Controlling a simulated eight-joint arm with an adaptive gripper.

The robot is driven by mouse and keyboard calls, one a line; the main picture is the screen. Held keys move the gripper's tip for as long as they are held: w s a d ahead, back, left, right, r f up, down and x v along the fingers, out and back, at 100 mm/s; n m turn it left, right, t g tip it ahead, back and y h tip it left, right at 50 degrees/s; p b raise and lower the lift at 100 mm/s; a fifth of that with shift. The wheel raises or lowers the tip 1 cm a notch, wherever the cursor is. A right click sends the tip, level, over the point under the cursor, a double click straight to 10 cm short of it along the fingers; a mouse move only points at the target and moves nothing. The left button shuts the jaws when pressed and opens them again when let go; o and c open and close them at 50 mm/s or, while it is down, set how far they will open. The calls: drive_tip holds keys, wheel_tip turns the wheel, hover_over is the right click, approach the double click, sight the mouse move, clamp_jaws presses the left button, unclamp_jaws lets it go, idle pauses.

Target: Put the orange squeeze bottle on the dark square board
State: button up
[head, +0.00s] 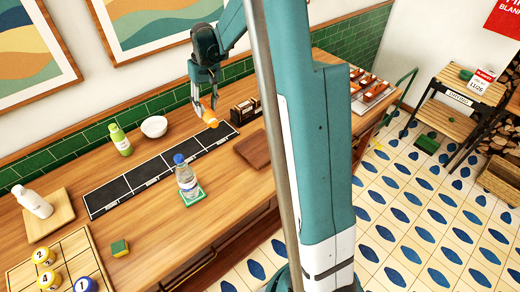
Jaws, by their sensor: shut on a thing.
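The orange squeeze bottle (211,119) is small in the head view, tilted, above or at the far end of the black strip; I cannot tell if it touches the counter. My gripper (205,108) points down and is shut on the orange bottle, with its fingers hiding part of it. The dark square board (254,149) lies on the counter to the right of and nearer than the gripper, with a bare top.
A black sectioned strip (110,197) runs along the counter. A clear blue-capped bottle (187,179) stands on a green mat. A green bottle (120,140), white bowl (154,126) and dark box (245,111) stand nearby. My arm hides the counter's right part.

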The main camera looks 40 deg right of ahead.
sight(211, 120)
drive_tip(key=w+a+r+m+b, duration=0.1)
drive_tip(key=w+a+b, duration=0.15)
drive_tip(key=a, duration=0.65)
drive_tip(key=w+a+r+m+b, duration=0.1)
drive_tip(key=w+a, duration=0.3)
drive_tip(key=a, duration=0.5)
drive_tip(key=s+d+f+m+y+b, duration=0.1)
drive_tip(key=s+d+f+m+y, duration=0.1)
drive_tip(key=d+m, duration=0.3)
drive_tip(key=s+d+f+m+t+y+b, duration=0.1)
drive_tip(key=s+d+m+y+b, duration=0.1)
drive_tip(key=s+d+m, duration=0.3)
drive_tip(key=s+d+f+m+y+b, duration=0.1)
drive_tip(key=s+d+f+m+y, duration=0.1)
drive_tip(key=s+d+m+y, duration=0.2)
drive_tip(key=shift+s+d+f+m+t, duration=0.1)
drive_tip(key=shift+d+f+m+t, duration=0.1)
drive_tip(key=shift+d, duration=0.6)
drive_tip(key=shift+s+d+f+m+t, duration=0.1)
drive_tip(key=shift+d+f+m, duration=0.1)
drive_tip(key=shift+d, duration=0.55)
drive_tip(key=s+d+r+m+t+y+b, duration=0.1)
drive_tip(key=s+d+r+m+t+b, duration=0.1)
drive_tip(key=s+d, duration=0.5)
drive_tip(key=s+d+r+m+t+y+b, duration=0.2)
drive_tip(key=s+d+r+m+t, duration=0.2)
drive_tip(key=s+t, duration=0.5)
drive_tip(key=shift+d+r+m, duration=0.35)
drive_tip(key=shift+d+m, duration=0.85)
drive_tip(key=shift+d, duration=0.3)
